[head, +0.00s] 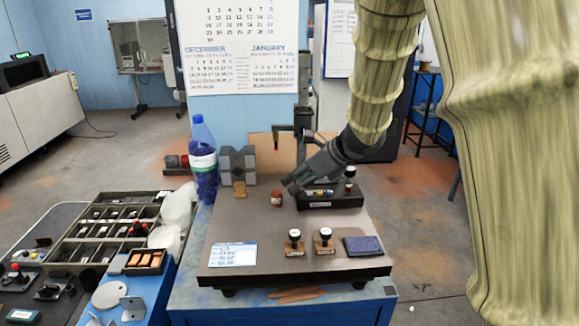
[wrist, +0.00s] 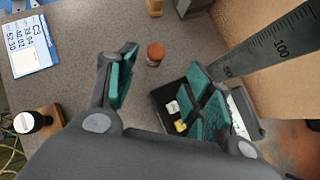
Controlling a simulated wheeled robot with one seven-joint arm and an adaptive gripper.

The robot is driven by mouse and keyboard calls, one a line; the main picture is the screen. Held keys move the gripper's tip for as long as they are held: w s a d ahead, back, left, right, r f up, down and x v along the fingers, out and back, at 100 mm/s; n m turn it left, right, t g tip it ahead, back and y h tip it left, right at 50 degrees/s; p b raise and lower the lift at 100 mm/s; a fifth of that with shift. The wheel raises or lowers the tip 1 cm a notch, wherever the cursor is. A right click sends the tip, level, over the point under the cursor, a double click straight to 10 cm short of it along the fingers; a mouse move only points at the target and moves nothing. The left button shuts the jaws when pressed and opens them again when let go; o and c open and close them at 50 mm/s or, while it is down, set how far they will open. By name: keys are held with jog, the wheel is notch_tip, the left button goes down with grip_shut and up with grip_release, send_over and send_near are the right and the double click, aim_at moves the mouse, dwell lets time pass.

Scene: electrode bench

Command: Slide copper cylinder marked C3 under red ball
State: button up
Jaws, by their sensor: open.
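A small copper-brown cylinder (head: 276,198) stands upright on the dark plate (head: 240,222); no mark on it is legible. It also shows in the wrist view (wrist: 155,52), just beyond and between the fingertips. My gripper (head: 291,187) is open and empty, low above the plate to the right of the cylinder and beside the black tray (head: 330,204). Its teal pads stand well apart in the wrist view (wrist: 163,66). A tiny red ball (head: 276,149) hangs from the arm of a dark stand (head: 300,120) behind. The card (head: 234,255) reads C3 in the wrist view (wrist: 28,45).
Two stamps (head: 294,242) (head: 324,241) and an ink pad (head: 363,246) sit along the plate's front. A grey notched block (head: 238,165) and a blue bottle (head: 203,160) stand at the back left. The plate's middle left is clear. A ruler (wrist: 265,50) shows in the wrist view.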

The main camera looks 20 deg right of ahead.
jog(key=shift+w+r, duration=0.1)
jog(key=shift+w, duration=0.15)
jog(key=s+r, duration=0.2)
jog(key=s, duration=0.1)
send_near(277, 192)
jog(key=p+x, duration=0.1)
jog(key=x, duration=0.2)
jog(key=shift+w+f, duration=0.15)
jog(key=shift+w, duration=0.15)
jog(key=shift+a+f, duration=0.4)
jog(key=p+x, duration=0.1)
jog(key=x, duration=0.3)
jog(key=shift+w+f, duration=0.3)
jog(key=shift+w, duration=0.1)
jog(key=shift+a+f+p, duration=0.2)
jog(key=shift+a+p, duration=0.1)
jog(key=shift+p, duration=0.1)
jog(key=shift+w+f, duration=0.2)
jog(key=shift+w, duration=0.05)
jog(key=shift+s+r, duration=0.1)
jog(key=shift+s, duration=0.05)
jog(key=c, duration=0.4)
grip_shut()
